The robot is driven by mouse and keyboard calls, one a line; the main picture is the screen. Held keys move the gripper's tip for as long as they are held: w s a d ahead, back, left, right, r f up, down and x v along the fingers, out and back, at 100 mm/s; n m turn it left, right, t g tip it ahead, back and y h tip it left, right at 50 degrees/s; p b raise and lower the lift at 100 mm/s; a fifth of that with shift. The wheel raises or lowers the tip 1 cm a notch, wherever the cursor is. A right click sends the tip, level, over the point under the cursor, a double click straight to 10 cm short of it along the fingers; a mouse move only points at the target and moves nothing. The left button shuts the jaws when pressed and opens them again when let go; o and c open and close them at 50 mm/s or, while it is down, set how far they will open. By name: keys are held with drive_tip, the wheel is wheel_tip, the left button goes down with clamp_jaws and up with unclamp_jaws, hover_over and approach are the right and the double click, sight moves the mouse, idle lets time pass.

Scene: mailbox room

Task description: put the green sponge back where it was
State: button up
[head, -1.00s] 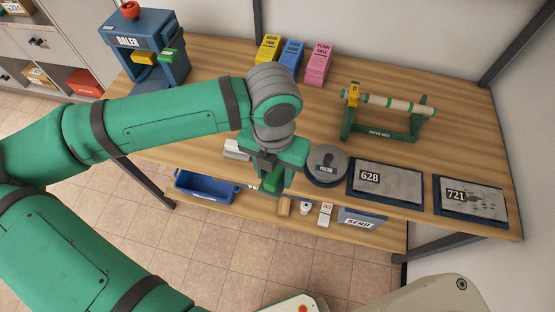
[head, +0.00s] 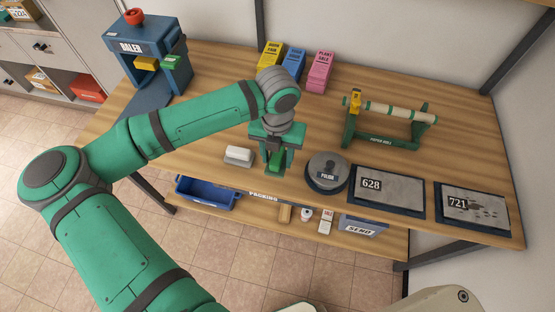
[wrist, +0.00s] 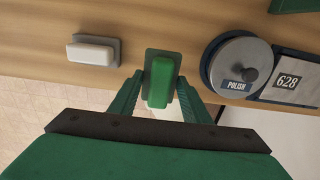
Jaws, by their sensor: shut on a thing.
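My gripper (head: 276,166) is shut on the green sponge (wrist: 161,82), which shows between its fingers in the wrist view. In the head view the sponge (head: 276,158) is partly hidden by the fingers. It is over the front part of the table, between a white block and the round polish tin. In the wrist view a dark grey-green pad (wrist: 150,55) shows just behind the sponge. I cannot tell whether the sponge touches it.
The white block (head: 239,154) sits on a grey pad to the left. The polish tin (head: 326,171) and plates 628 (head: 392,190) and 721 (head: 472,208) lie to the right. A paper roll stand (head: 385,137) is behind them. A blue bin (head: 207,194) is below.

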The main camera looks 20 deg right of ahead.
sight(278, 161)
drive_tip(key=shift+w+d+f, duration=0.25)
drive_tip(key=shift+w+f, duration=0.3)
drive_tip(key=shift+f, duration=0.1)
drive_tip(key=shift+w+f, duration=0.15)
drive_tip(key=shift+f, duration=1.6)
drive_tip(key=shift+f, duration=0.15)
drive_tip(key=o, duration=1)
